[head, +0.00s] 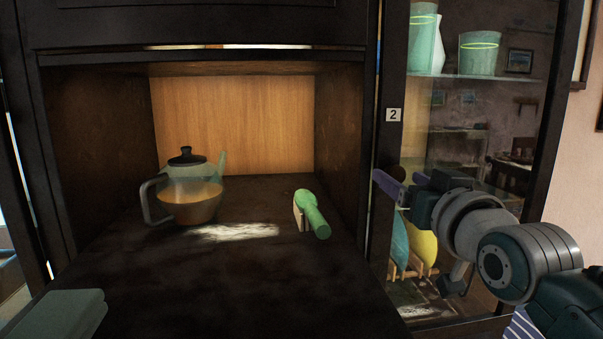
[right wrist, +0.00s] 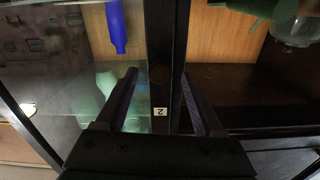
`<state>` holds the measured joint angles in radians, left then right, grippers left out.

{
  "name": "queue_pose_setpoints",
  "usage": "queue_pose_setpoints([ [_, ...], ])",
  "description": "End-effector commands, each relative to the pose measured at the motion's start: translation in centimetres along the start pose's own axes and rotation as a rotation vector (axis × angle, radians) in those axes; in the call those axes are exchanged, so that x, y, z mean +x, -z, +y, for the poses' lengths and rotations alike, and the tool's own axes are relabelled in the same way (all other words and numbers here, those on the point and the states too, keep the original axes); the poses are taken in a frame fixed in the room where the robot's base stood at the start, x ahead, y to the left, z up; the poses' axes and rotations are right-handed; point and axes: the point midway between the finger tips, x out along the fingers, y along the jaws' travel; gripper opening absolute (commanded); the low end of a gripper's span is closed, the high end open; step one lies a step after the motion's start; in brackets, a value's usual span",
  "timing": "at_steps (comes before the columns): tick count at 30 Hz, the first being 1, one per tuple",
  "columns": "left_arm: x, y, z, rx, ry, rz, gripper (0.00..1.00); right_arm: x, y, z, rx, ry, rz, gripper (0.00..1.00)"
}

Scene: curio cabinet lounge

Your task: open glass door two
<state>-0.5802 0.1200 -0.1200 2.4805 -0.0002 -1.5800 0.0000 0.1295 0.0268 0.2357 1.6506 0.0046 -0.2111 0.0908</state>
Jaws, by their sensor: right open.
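Glass door two is the dark-framed glass door (head: 470,140) at the right of the head view. A small white label "2" (head: 393,114) is on its left upright, and the label also shows in the right wrist view (right wrist: 160,112). The door looks shut, with room reflections on the glass. My right gripper (head: 388,187) is open and empty, in front of that upright just below the label. In the right wrist view its two purple fingers (right wrist: 163,95) lie either side of the dark upright. Whether they touch it I cannot tell. My left gripper is not in view.
The open niche left of the door holds a glass teapot (head: 190,190) and a green cylindrical object (head: 312,214) near the upright. Behind the glass are pale green vessels (head: 478,54) and a yellow plate (head: 421,240). A flat grey-green block (head: 60,315) lies at lower left.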

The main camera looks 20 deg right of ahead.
Motion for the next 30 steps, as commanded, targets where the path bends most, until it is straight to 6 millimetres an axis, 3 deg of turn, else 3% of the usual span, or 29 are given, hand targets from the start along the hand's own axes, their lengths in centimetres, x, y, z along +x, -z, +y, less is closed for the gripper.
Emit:
queue_pose_setpoints([
  [7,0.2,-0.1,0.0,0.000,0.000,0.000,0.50,2.6,0.0,0.0,-0.001,0.001,0.000,0.70],
  [18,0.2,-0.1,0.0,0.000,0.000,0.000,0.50,3.0,0.0,0.0,-0.001,0.000,0.000,0.69],
  [30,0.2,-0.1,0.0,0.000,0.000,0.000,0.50,3.0,0.0,0.0,-0.001,0.000,-0.001,0.24],
])
